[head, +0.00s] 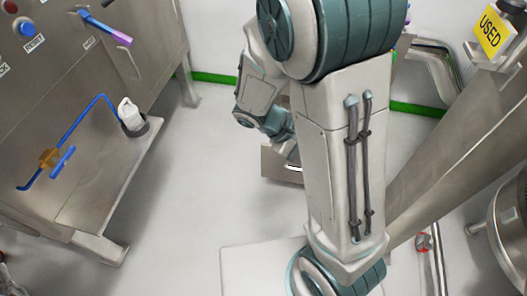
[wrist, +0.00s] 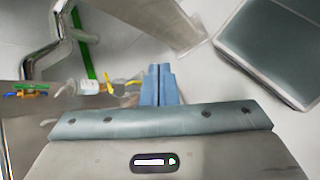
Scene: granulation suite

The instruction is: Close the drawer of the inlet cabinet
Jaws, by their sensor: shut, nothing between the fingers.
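My gripper (wrist: 160,70) shows in the wrist view, its two blue fingers together and empty. In the head view my arm fills the middle and hides the gripper. A small steel box-like part (head: 279,166) shows just left of my arm, mostly hidden behind it. I cannot tell for sure whether it is the drawer of the inlet cabinet, or how far any drawer stands out. No drawer can be made out clearly in the wrist view. The gripper appears to touch nothing.
A steel machine with buttons (head: 29,27), a blue pipe (head: 88,111) and a white bottle (head: 130,114) stands at left. A yellow USED sign (head: 491,33) and a steel vessel (head: 512,220) are at right. Floor (head: 205,180) between is clear.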

